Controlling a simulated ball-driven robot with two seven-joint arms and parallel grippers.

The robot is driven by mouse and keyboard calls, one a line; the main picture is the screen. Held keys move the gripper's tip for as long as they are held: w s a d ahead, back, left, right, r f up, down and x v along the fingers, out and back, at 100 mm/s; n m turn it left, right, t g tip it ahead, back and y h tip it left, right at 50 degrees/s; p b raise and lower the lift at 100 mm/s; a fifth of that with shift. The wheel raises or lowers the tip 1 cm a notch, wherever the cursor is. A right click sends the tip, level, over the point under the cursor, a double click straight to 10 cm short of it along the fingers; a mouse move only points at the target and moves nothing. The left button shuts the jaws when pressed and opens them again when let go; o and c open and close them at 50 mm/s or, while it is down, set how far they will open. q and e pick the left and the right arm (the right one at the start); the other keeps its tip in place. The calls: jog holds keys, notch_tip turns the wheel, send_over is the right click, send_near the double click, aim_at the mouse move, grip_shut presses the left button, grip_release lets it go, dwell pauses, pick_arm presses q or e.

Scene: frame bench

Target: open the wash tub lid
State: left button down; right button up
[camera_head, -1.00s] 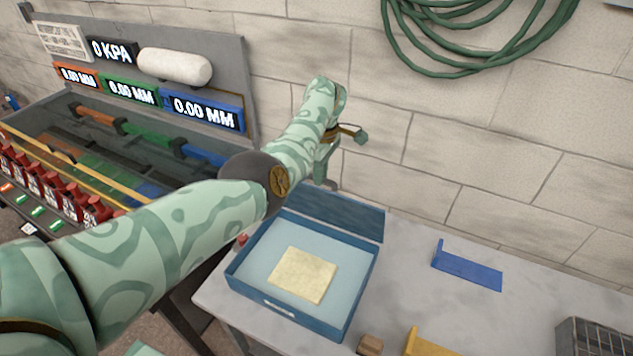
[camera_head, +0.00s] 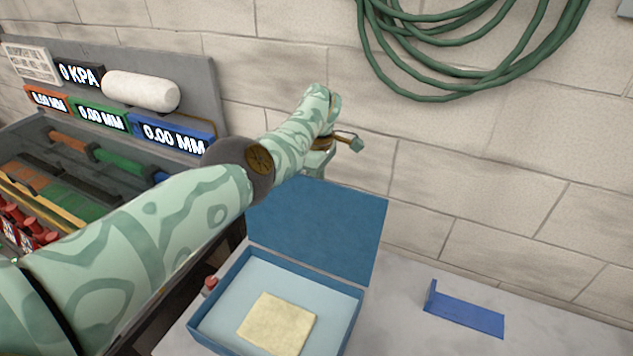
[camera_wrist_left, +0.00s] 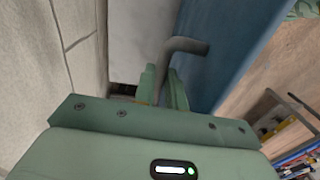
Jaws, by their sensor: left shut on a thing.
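The wash tub (camera_head: 342,318) is a blue box on the bench at the lower middle of the head view, with a pale blue inside and a yellowish sponge-like block (camera_head: 277,323) in it. Its blue lid (camera_head: 315,228) stands raised along the tub's back edge, inner side facing me. My left gripper (camera_head: 318,165) is at the lid's far upper side, its fingers partly hidden. In the left wrist view my left gripper (camera_wrist_left: 165,88) is shut on a grey bent handle (camera_wrist_left: 182,46) beside the blue lid (camera_wrist_left: 232,50). My right gripper is out of view.
A blue bracket (camera_head: 466,312) lies on the pale bench top (camera_head: 405,325), right of the tub. A red knob (camera_head: 210,284) is left of the tub. A block wall (camera_head: 470,160) with a coiled green hose (camera_head: 470,85) stands close behind. A rack with displays (camera_head: 170,134) is at left.

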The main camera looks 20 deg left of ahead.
pick_arm(q)
jog(key=shift+f, duration=0.25)
